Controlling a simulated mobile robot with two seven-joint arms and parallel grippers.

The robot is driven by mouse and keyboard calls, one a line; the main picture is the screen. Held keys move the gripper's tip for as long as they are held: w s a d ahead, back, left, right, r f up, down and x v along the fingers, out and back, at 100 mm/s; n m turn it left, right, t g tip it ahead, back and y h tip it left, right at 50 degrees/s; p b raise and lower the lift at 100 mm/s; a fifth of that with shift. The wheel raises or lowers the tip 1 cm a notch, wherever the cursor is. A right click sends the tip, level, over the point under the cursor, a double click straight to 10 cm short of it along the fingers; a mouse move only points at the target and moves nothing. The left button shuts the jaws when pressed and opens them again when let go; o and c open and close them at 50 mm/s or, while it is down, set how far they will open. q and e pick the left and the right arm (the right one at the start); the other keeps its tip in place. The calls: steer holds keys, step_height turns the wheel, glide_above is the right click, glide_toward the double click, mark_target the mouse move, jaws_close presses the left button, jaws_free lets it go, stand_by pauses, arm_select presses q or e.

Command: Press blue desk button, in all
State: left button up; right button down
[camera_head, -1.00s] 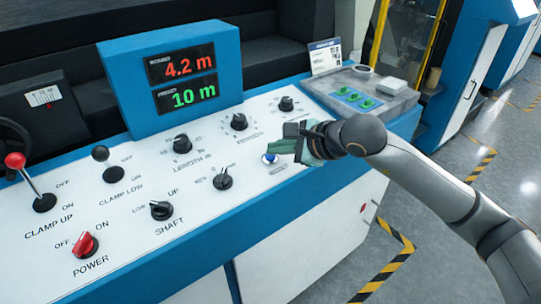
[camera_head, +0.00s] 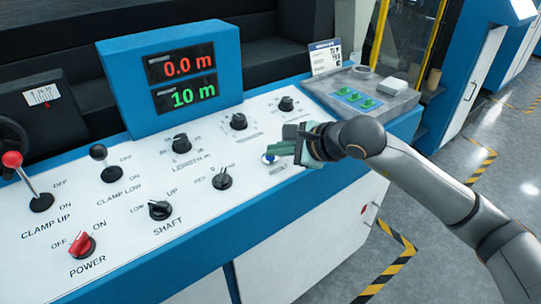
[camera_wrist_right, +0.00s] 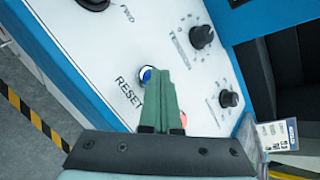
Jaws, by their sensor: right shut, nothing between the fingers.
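The blue button (camera_head: 268,159) sits on the white sloped panel below the row of black knobs. It also shows in the right wrist view (camera_wrist_right: 146,74), beside the word RESET and partly covered by my fingers. My right gripper (camera_head: 272,151) is shut and empty, its green fingertips over the button's edge. In the right wrist view the fingertips (camera_wrist_right: 160,76) overlap the right side of the button; whether they touch it I cannot tell. The display (camera_head: 188,80) reads 0.0 m in red and 10 m in green. My left gripper is out of view.
Black knobs, such as the shaft knob (camera_head: 160,210), surround the button. The red power switch (camera_head: 82,245) and red-topped clamp lever (camera_head: 13,160) are at left. A red spot (camera_wrist_right: 183,118) shows behind my fingers.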

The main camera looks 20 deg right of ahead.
steer(key=shift+r, duration=0.1)
steer(key=shift+s+r+p, duration=0.1)
steer(key=shift+r+p, duration=0.2)
steer(key=shift+r, duration=0.35)
steer(key=shift+d, duration=0.1)
steer(key=r, duration=0.1)
steer(key=r+p, duration=0.1)
steer(key=r, duration=0.1)
steer(key=r+p, duration=0.1)
steer(key=r, duration=0.1)
steer(key=shift+s+d, duration=0.1)
steer(key=shift+s, duration=0.3)
stand_by(0.4)
